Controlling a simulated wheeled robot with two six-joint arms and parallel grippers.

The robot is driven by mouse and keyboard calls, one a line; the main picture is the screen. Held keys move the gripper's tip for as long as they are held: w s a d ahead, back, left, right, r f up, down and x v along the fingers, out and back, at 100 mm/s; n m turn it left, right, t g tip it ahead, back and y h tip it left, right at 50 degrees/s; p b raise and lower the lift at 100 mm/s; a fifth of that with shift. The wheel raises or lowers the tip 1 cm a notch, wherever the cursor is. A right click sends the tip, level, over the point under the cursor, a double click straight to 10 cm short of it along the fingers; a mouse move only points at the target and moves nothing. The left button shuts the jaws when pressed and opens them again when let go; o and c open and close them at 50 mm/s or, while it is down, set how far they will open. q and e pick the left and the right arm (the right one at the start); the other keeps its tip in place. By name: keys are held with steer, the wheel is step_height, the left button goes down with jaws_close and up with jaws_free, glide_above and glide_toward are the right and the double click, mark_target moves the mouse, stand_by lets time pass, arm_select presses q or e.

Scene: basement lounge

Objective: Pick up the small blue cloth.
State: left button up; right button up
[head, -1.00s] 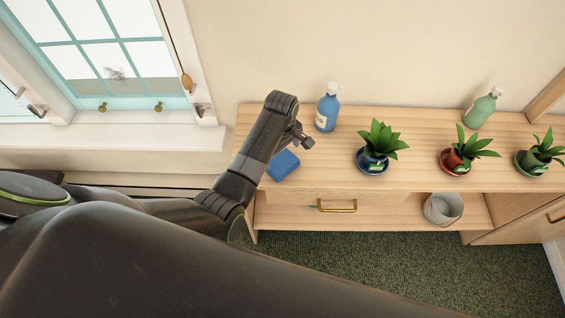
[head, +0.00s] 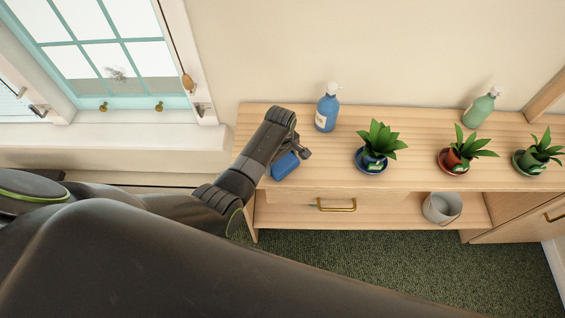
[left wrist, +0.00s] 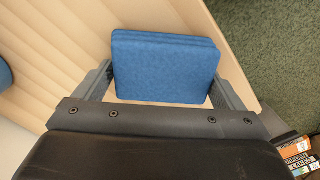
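The small blue cloth (head: 284,166) is a folded, thick rectangle on the wooden cabinet top, near its front left edge. In the left wrist view the cloth (left wrist: 165,68) lies between the two fingers of my left gripper (left wrist: 168,85), which are spread wide on either side of it. In the head view my left gripper (head: 300,148) is low over the cloth, and my arm hides part of it. I cannot tell whether a finger touches the cloth. My right gripper is not in view.
On the cabinet top (head: 330,175) stand a blue pump bottle (head: 327,108), a green pump bottle (head: 481,107) and potted plants in blue (head: 374,160), red (head: 455,160) and green (head: 534,158) pots. A grey bucket (head: 441,208) sits on the shelf below. A window is at left.

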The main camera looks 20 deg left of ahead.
arm_select(q)
steer(key=c, duration=0.3)
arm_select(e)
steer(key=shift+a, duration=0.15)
arm_select(q)
steer(key=shift+r, duration=0.15)
step_height(320, 180, up, 9)
steer(key=shift+f+b, duration=0.1)
steer(key=shift+b, duration=0.4)
step_height(320, 180, down, 6)
steer(key=b, duration=0.7)
steer(key=shift+f, duration=0.15)
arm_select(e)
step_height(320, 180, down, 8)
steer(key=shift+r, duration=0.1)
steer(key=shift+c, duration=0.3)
